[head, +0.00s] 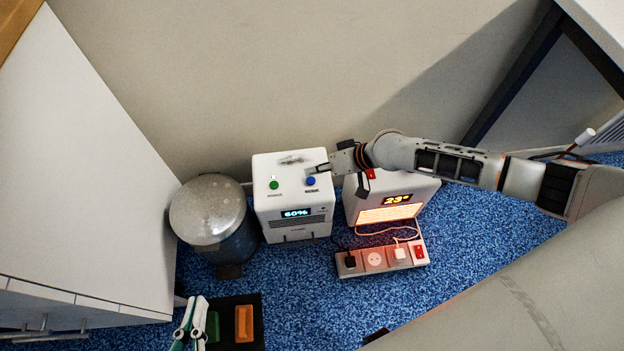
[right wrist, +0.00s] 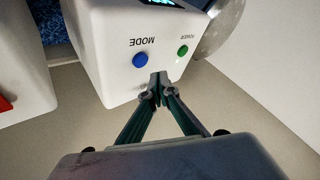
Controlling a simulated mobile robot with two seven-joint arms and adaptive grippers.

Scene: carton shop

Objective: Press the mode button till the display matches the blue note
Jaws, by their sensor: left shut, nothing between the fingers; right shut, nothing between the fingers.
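A white box device (head: 293,205) stands on the blue carpet. On its top are a blue button marked MODE (head: 310,181) and a green POWER button (head: 274,185). Its front display (head: 296,213) reads 60%. My right gripper (head: 318,169) is shut and empty, its tips by the blue button. In the right wrist view the joined fingertips (right wrist: 158,82) lie just beside the blue button (right wrist: 140,60); I cannot tell whether they touch the top. My left gripper (head: 188,325) is shut and empty at the bottom left. I see no blue note.
A white heater (head: 360,207) showing 23° stands to the right, partly behind my right arm. A power strip (head: 375,261) with plugs lies before it. A lidded bin (head: 208,208) stands left of the device. A black tray (head: 256,302) holds green and orange blocks. A white cabinet (head: 75,170) fills the left.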

